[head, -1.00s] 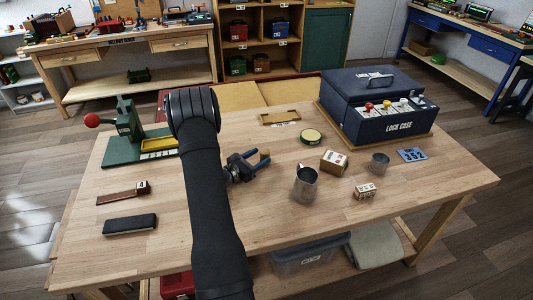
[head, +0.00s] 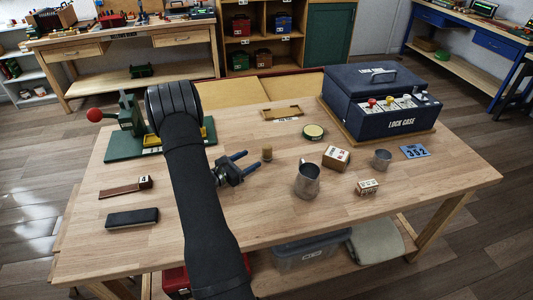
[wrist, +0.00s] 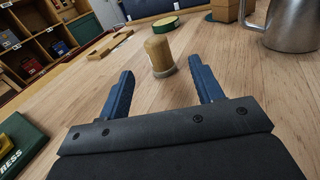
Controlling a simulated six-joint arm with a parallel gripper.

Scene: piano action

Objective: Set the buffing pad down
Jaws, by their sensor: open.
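The buffing pad appears to be the small wooden cylinder (head: 267,153) with a paler base, standing upright on the workbench. It also shows in the wrist view (wrist: 159,52), just beyond the fingertips and roughly centred between them. My gripper (head: 251,163) is open and empty, low over the bench to the left of the cylinder. In the wrist view the two blue fingers (wrist: 162,74) are spread wide, with a clear gap to the cylinder.
A metal jug (head: 308,182) stands right of the cylinder, with a small box (head: 336,158) and a round tin (head: 313,132) nearby. The green press (head: 124,144) is left, partly behind my arm. The lock case (head: 380,105) is at the back right. The front middle bench is clear.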

